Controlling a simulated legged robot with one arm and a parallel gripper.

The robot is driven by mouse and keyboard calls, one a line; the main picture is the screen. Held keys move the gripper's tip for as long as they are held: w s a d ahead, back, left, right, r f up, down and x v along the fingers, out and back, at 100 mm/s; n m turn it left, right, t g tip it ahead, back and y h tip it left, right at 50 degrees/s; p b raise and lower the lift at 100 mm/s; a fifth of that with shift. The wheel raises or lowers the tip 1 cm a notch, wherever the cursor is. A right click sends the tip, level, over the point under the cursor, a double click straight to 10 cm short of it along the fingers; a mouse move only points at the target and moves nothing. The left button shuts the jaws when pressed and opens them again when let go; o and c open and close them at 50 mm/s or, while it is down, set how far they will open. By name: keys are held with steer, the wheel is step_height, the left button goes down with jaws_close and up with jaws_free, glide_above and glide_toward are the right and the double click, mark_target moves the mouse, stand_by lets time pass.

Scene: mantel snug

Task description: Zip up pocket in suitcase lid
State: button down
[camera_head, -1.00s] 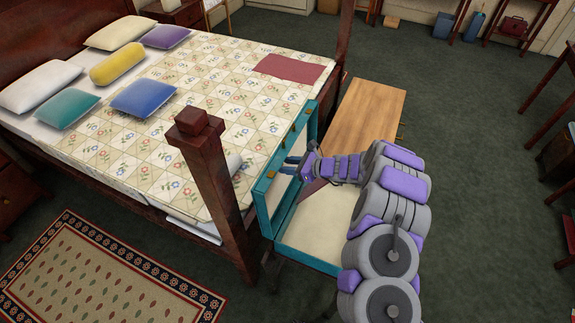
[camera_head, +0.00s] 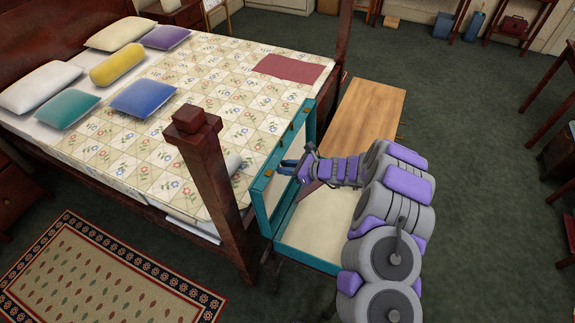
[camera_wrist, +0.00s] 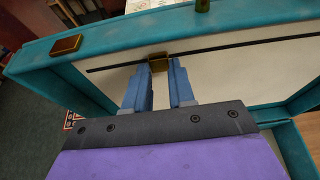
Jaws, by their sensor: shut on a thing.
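The teal suitcase (camera_head: 309,263) is open, with a cream-lined base and its lid (camera_head: 263,207) standing up beside the bed. In the wrist view, the lid's teal rim (camera_wrist: 120,46) frames a pale inner panel. A dark zip line (camera_wrist: 235,46) crosses the panel and runs on both sides of a brass zip pull (camera_wrist: 158,57). My gripper (camera_wrist: 160,72) has its two blue fingers shut on this pull, between the line's left end and its right part. In the head view my gripper (camera_head: 289,167) is at the lid's inner side; the pull is too small to tell there.
The bed (camera_head: 205,110) with its wooden post (camera_head: 212,185) stands left of the lid. A wooden bench or table top (camera_head: 362,112) lies behind the suitcase. Brass latches (camera_wrist: 66,44) sit on the lid rim.

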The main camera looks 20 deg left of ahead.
steer(key=s+b, duration=0.2)
steer(key=s, duration=0.5)
steer(key=shift+a+f, duration=0.25)
steer(key=shift+a, duration=0.15)
steer(key=shift+s, duration=0.1)
steer(key=c, duration=1.4)
jaws_free()
steer(key=o, duration=0.5)
steer(key=shift+a, duration=0.25)
steer(key=shift+r, duration=0.1)
steer(key=shift+d, duration=0.15)
steer(key=p+v, duration=0.3)
steer(key=v, duration=1.4)
steer(key=shift+r, duration=0.1)
